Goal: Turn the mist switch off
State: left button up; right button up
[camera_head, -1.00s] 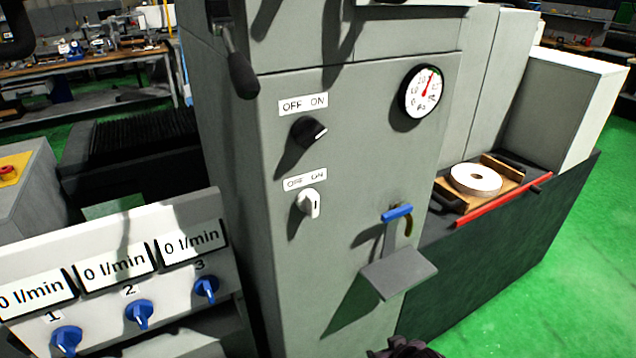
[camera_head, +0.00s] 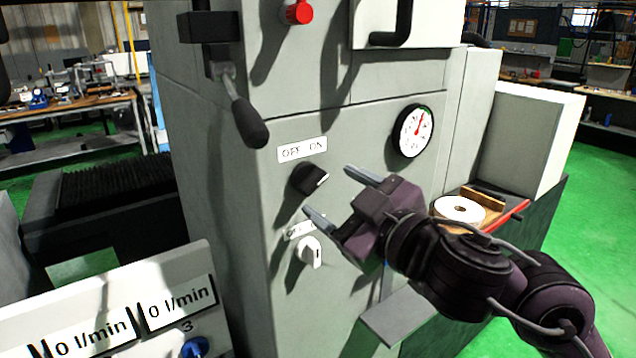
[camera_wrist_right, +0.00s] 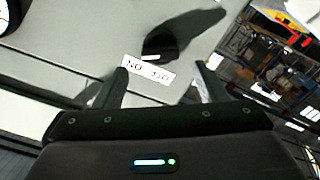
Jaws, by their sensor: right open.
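Two rotary switches sit on the grey machine front, and I cannot read which is the mist switch. The upper one is a black knob (camera_head: 309,179) under an OFF ON label (camera_head: 302,150); its white mark points right, toward the ON side. The lower one is a white knob (camera_head: 308,252), its label partly covered by my right gripper. My right gripper (camera_head: 330,191) is open and empty, its fingertips just right of and below the black knob, apart from it. In the right wrist view the black knob (camera_wrist_right: 161,44) shows beyond the open fingers (camera_wrist_right: 160,77). My left gripper is out of view.
A black-handled lever (camera_head: 247,120) hangs left of the black knob, and a red button (camera_head: 299,12) is above. A gauge (camera_head: 413,131) is to the right. A small shelf (camera_head: 402,318) juts out below my right arm. A flow panel (camera_head: 110,315) stands lower left.

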aim_at(316, 183)
jog(key=x, duration=0.5)
jog(key=shift+w+a, duration=0.15)
jog(key=c, duration=0.9)
jog(key=shift+c, duration=0.3)
